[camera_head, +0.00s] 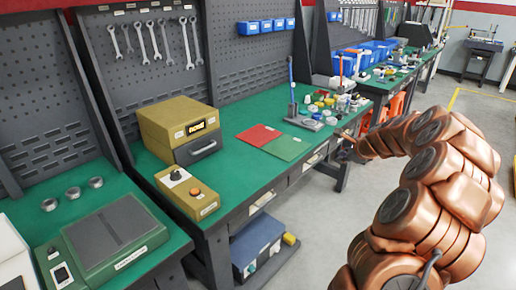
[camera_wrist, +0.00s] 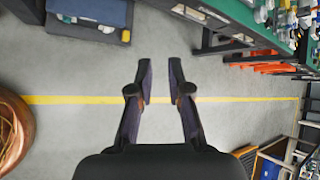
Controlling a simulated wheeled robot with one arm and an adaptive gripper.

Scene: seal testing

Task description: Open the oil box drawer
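A yellow box (camera_head: 178,122) with a small dark display stands on the green bench top, left of centre in the head view. Its lower front is a dark grey drawer (camera_head: 198,150) with a bar handle (camera_head: 204,147). The drawer looks shut. I cannot read a label that names it as the oil box. My gripper (camera_wrist: 160,80) is open and empty in the wrist view, its two fingers apart over the grey floor. In the head view my arm reaches in from the right, and its end is beside the bench's front edge, well right of the yellow box.
A yellow control box (camera_head: 188,193) with a knob and an orange button stands in front of the drawer. Red (camera_head: 258,136) and green (camera_head: 287,147) mats lie to its right. A green scale-like device (camera_head: 103,240) is at the left. A blue-grey box (camera_head: 256,245) sits under the bench.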

